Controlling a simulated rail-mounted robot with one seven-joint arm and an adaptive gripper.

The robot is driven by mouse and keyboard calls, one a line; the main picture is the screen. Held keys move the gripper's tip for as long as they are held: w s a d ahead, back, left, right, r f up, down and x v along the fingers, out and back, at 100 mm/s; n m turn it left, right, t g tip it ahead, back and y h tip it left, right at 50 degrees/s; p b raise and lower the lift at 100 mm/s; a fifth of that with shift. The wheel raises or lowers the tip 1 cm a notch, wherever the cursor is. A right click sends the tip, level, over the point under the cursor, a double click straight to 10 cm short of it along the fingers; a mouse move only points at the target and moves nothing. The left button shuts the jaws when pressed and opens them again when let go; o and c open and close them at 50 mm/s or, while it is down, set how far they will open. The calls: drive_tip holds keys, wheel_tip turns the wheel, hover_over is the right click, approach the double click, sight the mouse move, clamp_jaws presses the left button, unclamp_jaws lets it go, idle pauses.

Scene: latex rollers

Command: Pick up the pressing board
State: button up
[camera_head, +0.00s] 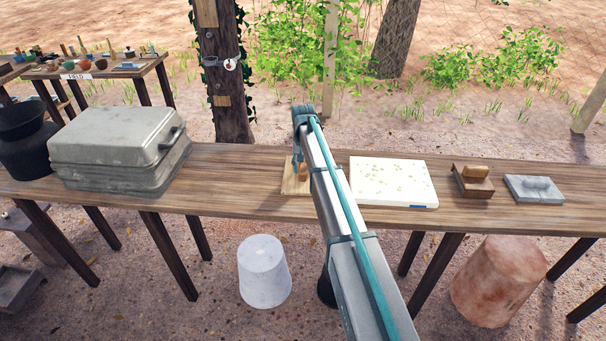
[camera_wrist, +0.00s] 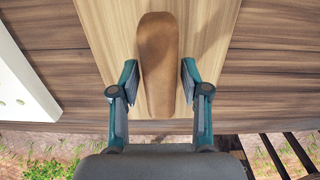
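The pressing board looks to be the pale wooden board (camera_head: 290,186) with a brown rounded handle (camera_head: 302,173), lying flat on the long table. In the wrist view the pale board (camera_wrist: 110,25) fills the middle, and its handle (camera_wrist: 157,60) runs up the centre. My gripper (camera_wrist: 159,75) is open, with one finger on each side of the handle's near part. Narrow gaps show between the fingers and the handle, so I see no grip. In the head view my gripper (camera_head: 298,160) is over the board, and my arm hides the board's right part.
Right of the board on the table (camera_head: 238,185) are a white speckled slab (camera_head: 390,182), a dark wooden block with a handle (camera_head: 473,182) and a grey block (camera_head: 535,188). A grey metal case (camera_head: 118,150) stands left. Bare tabletop lies between case and board.

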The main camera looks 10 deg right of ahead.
clamp_jaws()
drive_tip(key=shift+r, duration=0.15)
drive_tip(key=shift+r, duration=0.5)
drive_tip(key=s+d+r+b, duration=0.5)
drive_tip(key=s+d+r, duration=0.1)
drive_tip(key=s+r, duration=0.5)
drive_tip(key=shift+s+d+r, duration=0.2)
drive_tip(key=shift+s+r, duration=0.2)
drive_tip(key=shift+s, duration=0.35)
